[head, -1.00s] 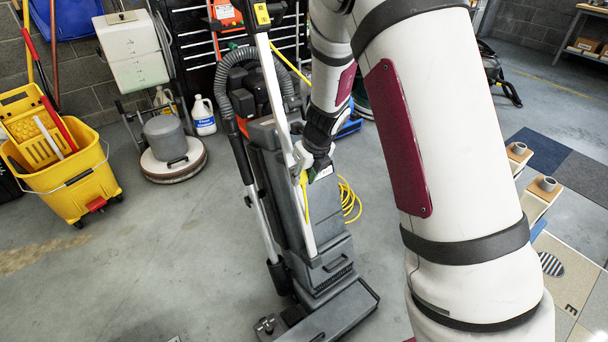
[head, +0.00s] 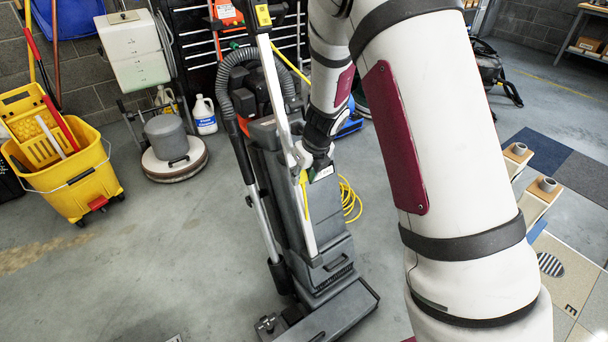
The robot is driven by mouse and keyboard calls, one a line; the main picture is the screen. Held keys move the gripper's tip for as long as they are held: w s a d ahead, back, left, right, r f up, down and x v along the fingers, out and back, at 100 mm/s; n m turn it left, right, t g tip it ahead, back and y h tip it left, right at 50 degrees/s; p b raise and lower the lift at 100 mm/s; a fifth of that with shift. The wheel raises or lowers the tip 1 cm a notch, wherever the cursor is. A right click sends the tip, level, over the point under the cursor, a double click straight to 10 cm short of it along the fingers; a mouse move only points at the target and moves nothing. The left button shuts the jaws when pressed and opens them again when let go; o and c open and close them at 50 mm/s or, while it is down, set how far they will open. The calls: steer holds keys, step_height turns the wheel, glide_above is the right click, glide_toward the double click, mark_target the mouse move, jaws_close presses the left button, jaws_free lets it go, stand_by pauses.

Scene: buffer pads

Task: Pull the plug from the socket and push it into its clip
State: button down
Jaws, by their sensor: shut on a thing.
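My gripper (head: 319,172) is at the right side of the upright floor machine (head: 288,210), beside its pale handle tube. It looks shut, with its small dark fingers close to the machine's upper body. A short yellow cord (head: 305,196) hangs right beside the fingers, in front of the tube. The plug is too small and too covered by the fingers to make out clearly. I cannot pick out the socket or the clip.
A loop of yellow cord (head: 349,198) lies on the floor behind the machine. A yellow mop bucket (head: 75,185), a floor polisher (head: 173,160) and a white jug (head: 204,116) stand to the left. The grey floor at front left is clear.

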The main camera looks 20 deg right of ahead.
steer(key=c, duration=1.1)
jaws_free()
steer(key=s+a+r+n+y, duration=0.1)
steer(key=s+r+n, duration=0.4)
steer(key=r, duration=0.4)
steer(key=s+a+r+n+y, duration=0.1)
steer(key=s+r+n, duration=0.2)
steer(key=s+r, duration=0.55)
steer(key=s+d+r+n+g+h, duration=0.1)
steer(key=s+r+n+g+h, duration=0.15)
steer(key=s+n, duration=1.05)
steer(key=s+d+r+n+g+h, duration=0.1)
steer(key=s+d+r+n, duration=0.15)
steer(key=s+n, duration=1.1)
steer(key=s+r+t+p, duration=0.1)
steer(key=r+p, duration=0.6)
steer(key=r, duration=0.1)
steer(key=r+m+t+p, duration=0.1)
steer(key=r+p, duration=0.6)
steer(key=r, duration=0.1)
steer(key=s+r+m+t+p, duration=0.1)
steer(key=r+t+p, duration=0.1)
steer(key=r+p, duration=0.5)
steer(key=shift+s+a+r, duration=0.35)
steer(key=shift+a+r, duration=0.05)
